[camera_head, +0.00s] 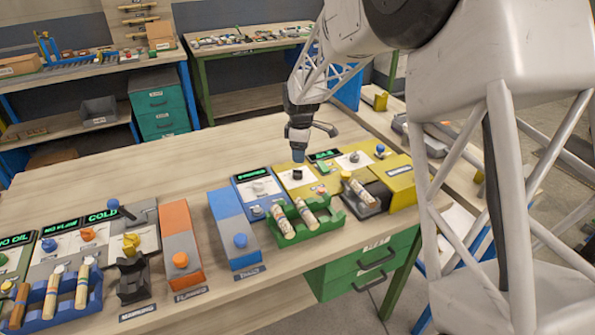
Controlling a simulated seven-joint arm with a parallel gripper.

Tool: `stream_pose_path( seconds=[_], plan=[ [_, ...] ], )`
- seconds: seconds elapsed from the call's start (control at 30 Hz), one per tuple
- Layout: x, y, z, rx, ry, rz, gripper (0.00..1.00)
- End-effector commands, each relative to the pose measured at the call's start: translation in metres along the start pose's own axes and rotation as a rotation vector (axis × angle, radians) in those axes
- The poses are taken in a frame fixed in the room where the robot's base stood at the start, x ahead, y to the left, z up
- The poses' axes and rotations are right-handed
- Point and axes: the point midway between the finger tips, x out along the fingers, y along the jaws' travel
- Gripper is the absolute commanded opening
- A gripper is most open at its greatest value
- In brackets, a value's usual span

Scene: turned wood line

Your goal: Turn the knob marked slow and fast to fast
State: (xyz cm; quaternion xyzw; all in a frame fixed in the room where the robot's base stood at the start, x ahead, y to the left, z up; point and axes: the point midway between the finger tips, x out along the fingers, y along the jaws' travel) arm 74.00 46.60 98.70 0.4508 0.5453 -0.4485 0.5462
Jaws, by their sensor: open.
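Several control boxes with knobs stand in a row on the wooden bench. No marking of slow and fast is readable at this size, so I cannot tell which knob bears it. My gripper (299,153) points down, open and empty, just above a yellow panel with a black knob (297,175); a gap to the knob seems to show. Other knobs are a grey one on the blue box (258,186), a pale one on the yellow box at right (354,157), an orange one (88,234) and a blue one (49,245) at left.
A green rack (322,228) with turned wood pieces stands in front of the yellow panel. A blue rack (45,312) with wood pieces is at lower left. Orange (178,222) and blue-grey (228,213) boxes stand between. The bench behind the boxes is clear.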

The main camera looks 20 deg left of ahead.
Motion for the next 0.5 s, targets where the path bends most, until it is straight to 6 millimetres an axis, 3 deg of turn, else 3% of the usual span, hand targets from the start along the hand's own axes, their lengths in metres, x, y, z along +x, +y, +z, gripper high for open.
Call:
stream_pose_path(
  seconds=[0.13,0.5],
  plan=[
    [0.0078,0.0042,-0.0105,-0.029,-0.001,-0.003,0.63],
    [0.0086,0.0045,-0.0113,-0.032,-0.001,-0.004,0.63]
  ],
)
